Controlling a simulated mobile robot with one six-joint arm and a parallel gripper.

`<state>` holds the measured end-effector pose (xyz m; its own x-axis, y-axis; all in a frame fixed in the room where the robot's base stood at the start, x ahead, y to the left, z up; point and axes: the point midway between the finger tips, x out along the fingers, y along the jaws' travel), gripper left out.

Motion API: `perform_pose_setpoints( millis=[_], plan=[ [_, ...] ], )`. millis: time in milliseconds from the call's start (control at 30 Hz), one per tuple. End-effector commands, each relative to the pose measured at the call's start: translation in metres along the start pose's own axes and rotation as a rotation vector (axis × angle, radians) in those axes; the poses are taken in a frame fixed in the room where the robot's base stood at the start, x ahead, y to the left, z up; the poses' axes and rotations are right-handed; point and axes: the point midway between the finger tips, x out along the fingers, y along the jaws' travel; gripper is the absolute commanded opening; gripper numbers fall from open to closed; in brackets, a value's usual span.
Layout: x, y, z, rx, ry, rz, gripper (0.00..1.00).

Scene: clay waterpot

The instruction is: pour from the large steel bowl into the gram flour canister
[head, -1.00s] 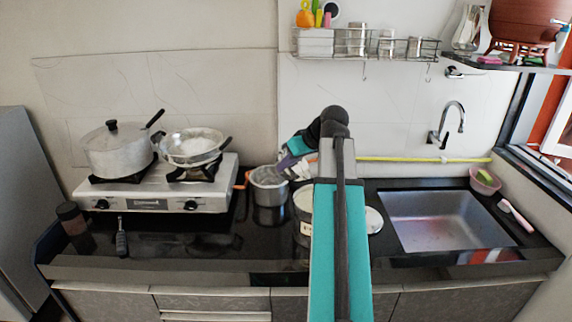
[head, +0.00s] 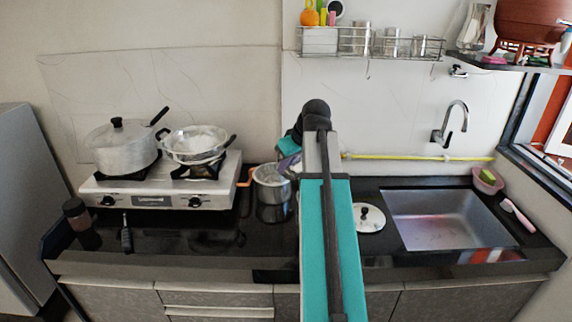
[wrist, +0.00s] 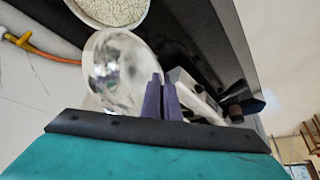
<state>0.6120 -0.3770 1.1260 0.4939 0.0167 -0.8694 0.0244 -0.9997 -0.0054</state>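The large steel bowl (head: 270,188) is on the black counter, right of the stove. In the wrist view its shiny inside (wrist: 115,65) faces me; I cannot tell what it holds. My gripper's purple fingers (wrist: 161,84) are close together at the bowl's rim, one on each side, and look shut on it. In the head view my arm mostly hides the gripper. A round container full of pale grains (wrist: 115,12), apparently the gram flour canister, stands just beyond the bowl in the wrist view. In the head view my arm hides it.
A stove (head: 160,185) with a lidded pot (head: 120,150) and a pan (head: 193,142) stands left. An orange hose (head: 243,180) runs beside the bowl. A steel lid (head: 367,218) and the sink (head: 445,220) are right. The front of the counter is mostly clear.

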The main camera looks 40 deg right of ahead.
Motion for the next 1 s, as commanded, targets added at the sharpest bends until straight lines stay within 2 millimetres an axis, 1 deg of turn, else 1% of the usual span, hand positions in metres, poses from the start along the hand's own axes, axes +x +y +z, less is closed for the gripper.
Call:
perform_pose_setpoints(
  millis=[467, 1000],
  plan=[
    [0.0006, -0.0007, -0.0007, -0.005, -0.011, 0.007, 0.0],
    [0.0093, -0.0053, -0.0018, -0.064, -0.15, 0.113, 0.0]
  ],
)
